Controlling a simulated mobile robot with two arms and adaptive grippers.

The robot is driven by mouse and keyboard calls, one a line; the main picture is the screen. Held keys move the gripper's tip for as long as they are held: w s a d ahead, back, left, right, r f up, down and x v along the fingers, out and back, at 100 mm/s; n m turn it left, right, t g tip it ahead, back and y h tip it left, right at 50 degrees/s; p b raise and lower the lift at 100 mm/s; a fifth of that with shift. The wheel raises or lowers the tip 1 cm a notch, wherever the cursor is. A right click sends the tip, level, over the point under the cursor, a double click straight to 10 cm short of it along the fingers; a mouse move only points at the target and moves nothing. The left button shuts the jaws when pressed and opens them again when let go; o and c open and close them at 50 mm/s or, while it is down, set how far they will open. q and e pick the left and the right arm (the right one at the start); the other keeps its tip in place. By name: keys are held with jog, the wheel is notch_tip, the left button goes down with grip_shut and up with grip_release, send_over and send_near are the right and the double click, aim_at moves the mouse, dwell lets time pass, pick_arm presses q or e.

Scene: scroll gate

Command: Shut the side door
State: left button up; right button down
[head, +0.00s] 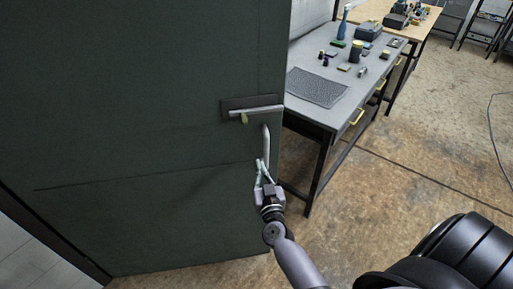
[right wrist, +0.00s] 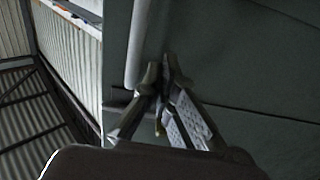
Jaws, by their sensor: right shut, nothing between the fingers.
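The dark green side door (head: 150,110) fills the left of the head view and stands open, its free edge in front of the workbench. A lever handle (head: 256,111) on a dark plate sits near that edge. A pale vertical pull bar (head: 266,146) is just below it. My right gripper (head: 263,165) is shut and empty at the lower end of the pull bar, close to the door face. In the right wrist view the closed fingertips (right wrist: 165,68) are beside the bar (right wrist: 138,45); I cannot tell whether they touch. My left gripper is not in view.
A grey workbench (head: 343,65) with a dark mat (head: 317,87), bottles and small items stands behind the door's edge. A wooden-topped table (head: 415,22) is beyond. The concrete floor (head: 400,190) at right is mostly clear; a thin cable (head: 492,135) lies at far right.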

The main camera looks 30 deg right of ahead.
aim_at(253, 142)
jog(key=b+x, duration=0.2)
jog(key=x, duration=0.7)
jog(key=shift+w+f, duration=0.15)
jog(key=shift+f, duration=0.05)
jog(key=shift+w+d, duration=0.15)
jog(key=shift+w, duration=0.15)
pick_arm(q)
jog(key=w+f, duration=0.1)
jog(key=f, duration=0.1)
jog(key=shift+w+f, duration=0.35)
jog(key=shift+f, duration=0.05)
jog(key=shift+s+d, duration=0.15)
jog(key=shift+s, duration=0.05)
